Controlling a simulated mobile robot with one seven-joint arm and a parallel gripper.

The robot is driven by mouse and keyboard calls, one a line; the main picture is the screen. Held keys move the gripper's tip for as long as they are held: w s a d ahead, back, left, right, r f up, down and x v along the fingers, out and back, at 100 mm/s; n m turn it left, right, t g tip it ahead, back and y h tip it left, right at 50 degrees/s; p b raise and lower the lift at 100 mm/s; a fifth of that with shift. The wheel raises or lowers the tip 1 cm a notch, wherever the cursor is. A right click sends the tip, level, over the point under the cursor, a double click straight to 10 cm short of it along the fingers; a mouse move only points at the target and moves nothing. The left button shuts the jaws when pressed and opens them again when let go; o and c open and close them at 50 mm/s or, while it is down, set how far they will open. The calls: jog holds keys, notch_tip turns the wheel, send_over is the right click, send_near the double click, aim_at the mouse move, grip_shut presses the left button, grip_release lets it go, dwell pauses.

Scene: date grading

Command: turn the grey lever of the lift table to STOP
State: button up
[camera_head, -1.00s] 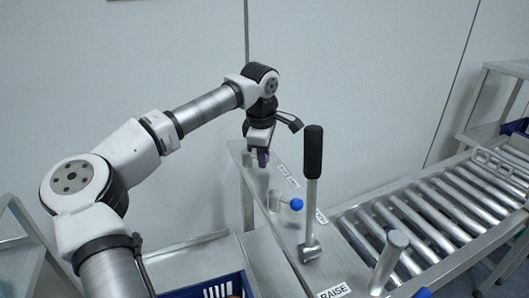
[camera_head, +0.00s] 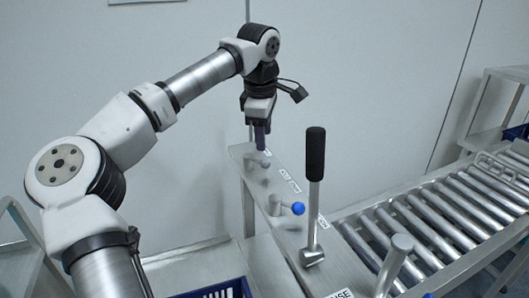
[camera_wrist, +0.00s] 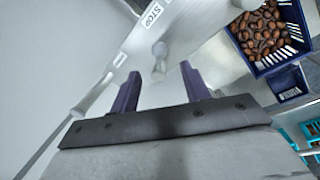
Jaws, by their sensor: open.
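The grey lever (camera_head: 258,162) is a small metal handle at the far end of the lift table's narrow metal panel (camera_head: 262,190). My gripper (camera_head: 261,149) hangs over that end, pointing down, with its dark purple fingers just above the lever in the head view. In the wrist view my gripper (camera_wrist: 160,80) is open, with a gap between its fingers. A grey knobbed piece, seemingly the lever (camera_wrist: 160,58), shows in line with that gap, and the gap looks empty. The STOP label (camera_wrist: 152,14) lies on the panel beyond it. Which label the lever points at is unclear.
A tall black-handled lever (camera_head: 315,160) and a blue-knobbed lever (camera_head: 297,208) stand nearer on the panel. A roller conveyor (camera_head: 440,215) runs at the right. A blue crate of dates (camera_wrist: 254,67) shows in the wrist view. A wall stands behind.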

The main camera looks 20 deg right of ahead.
jog(key=r, duration=0.3)
jog(key=s+r, duration=0.1)
jog(key=r, duration=0.1)
jog(key=shift+a+r, duration=0.2)
jog(key=shift+a, duration=0.1)
